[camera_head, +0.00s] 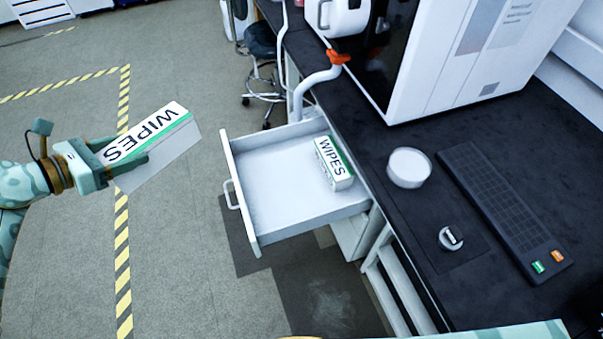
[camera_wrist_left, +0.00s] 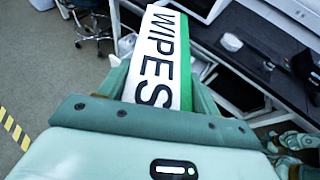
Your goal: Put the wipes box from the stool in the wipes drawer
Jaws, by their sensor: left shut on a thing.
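A white and green wipes box (camera_head: 152,137) is held in my left gripper (camera_head: 128,166), to the left of the open drawer and apart from it. The box also fills the upper middle of the left wrist view (camera_wrist_left: 162,58), between the fingers of the left gripper (camera_wrist_left: 160,85). The drawer (camera_head: 270,217) is pulled out from under the dark bench and has a handle on its front. A second wipes box (camera_head: 334,163) lies inside it, near its right side; the left part of the drawer floor is bare. My right gripper is not seen in the head view.
On the dark bench (camera_head: 372,130) are a round white dish (camera_head: 408,167), a black keyboard-like panel (camera_head: 500,211) and a small round item (camera_head: 450,239). A large white instrument (camera_head: 450,60) stands behind. A dark stool (camera_head: 261,40) is at the back. Open floor lies left of the drawer.

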